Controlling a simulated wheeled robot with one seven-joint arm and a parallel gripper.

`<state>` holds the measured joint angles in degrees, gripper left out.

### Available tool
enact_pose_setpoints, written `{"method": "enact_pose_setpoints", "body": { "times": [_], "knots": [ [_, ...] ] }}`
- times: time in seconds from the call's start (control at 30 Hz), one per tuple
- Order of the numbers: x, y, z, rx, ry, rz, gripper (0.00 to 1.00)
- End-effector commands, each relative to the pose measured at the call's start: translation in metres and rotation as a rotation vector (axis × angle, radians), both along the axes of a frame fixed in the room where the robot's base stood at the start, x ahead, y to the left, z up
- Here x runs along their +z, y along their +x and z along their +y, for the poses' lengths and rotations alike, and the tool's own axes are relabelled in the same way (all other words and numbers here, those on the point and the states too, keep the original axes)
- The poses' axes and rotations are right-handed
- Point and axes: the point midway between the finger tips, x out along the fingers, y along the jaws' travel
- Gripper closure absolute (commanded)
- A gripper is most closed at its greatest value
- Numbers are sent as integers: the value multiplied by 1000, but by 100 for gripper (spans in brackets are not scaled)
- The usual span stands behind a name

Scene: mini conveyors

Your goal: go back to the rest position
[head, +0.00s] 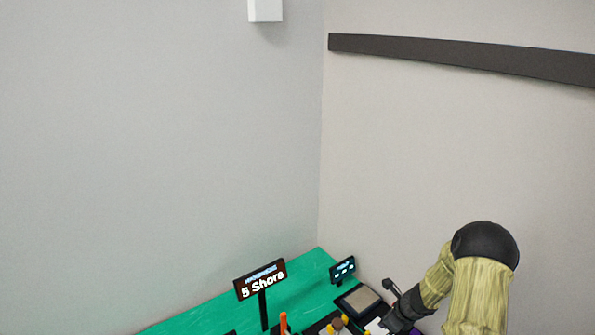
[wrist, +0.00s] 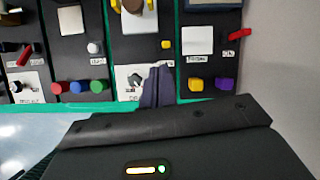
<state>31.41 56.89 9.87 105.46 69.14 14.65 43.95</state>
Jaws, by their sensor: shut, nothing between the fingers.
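My gripper shows in the wrist view (wrist: 156,84) as two dark fingers pressed together, with nothing between them. It is above the front edge of the green table (wrist: 108,107), near the front of a dark station panel. In the head view my arm comes in from the lower right and reaches down to the table, and its far end is partly cut off by the lower edge.
Dark panels with coloured pieces line the table: a red piece (wrist: 98,87), a yellow piece (wrist: 195,84) and a purple piece (wrist: 224,83). A sign reading "5 Shore" (head: 262,281) and a small display (head: 342,270) stand up from the table. Walls meet behind it.

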Motion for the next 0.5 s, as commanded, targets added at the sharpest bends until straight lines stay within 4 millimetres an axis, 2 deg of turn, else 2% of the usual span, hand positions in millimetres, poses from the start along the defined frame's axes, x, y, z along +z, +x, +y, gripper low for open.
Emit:
{"method": "enact_pose_setpoints", "body": {
  "times": [0.13,0.27,0.5],
  "knots": [
    [30,-12,33,310,-118,-43,100],
    [57,-32,60,612,-233,-80,100],
    [99,-82,106,1163,-430,-144,100]
  ]
}}
